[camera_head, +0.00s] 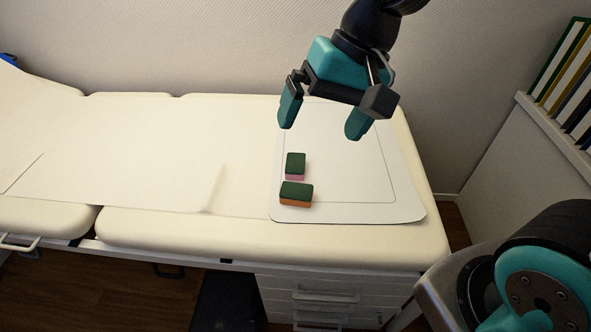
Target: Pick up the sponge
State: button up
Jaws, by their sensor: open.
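Two small sponges lie on a white mat (350,213) with rounded corners. One sponge (295,165) has a dark green top and a pink lower layer. The other sponge (296,194) has a dark green top and an orange lower layer, and lies nearer to me. A narrow gap shows between them. My gripper (320,128) is teal and black, points down and is open with nothing between its fingers. It appears above the far part of the mat, beyond both sponges. Its exact height cannot be told.
The mat is on a cream padded couch (250,232) with a paper sheet (150,150) to the left. A textured wall (200,50) stands behind. Binders (568,75) stand on a white ledge at the right. The mat's right part is bare.

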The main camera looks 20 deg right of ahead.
jog(key=w+d+f+m+b, duration=0.1)
jog(key=w+d+f+m, duration=0.1)
jog(key=w+f+m, duration=0.3)
jog(key=w+d+f+m+b, duration=0.1)
jog(key=w+d+f+m, duration=0.15)
jog(key=w+m, duration=0.45)
jog(key=m+t+b, duration=0.1)
jog(key=m+b, duration=0.1)
jog(key=m, duration=0.7)
send_near(296, 162)
jog(key=shift+m, duration=0.4)
jog(key=x, duration=0.4)
jog(key=shift+s+f, duration=0.2)
jog(key=shift+f, duration=0.15)
jog(key=shift+w+x, duration=0.2)
jog(key=shift+x, duration=2.75)
jog(key=shift+a+r, duration=0.1)
jog(key=c, duration=0.7)
notch_tip(296, 162, up, 20)
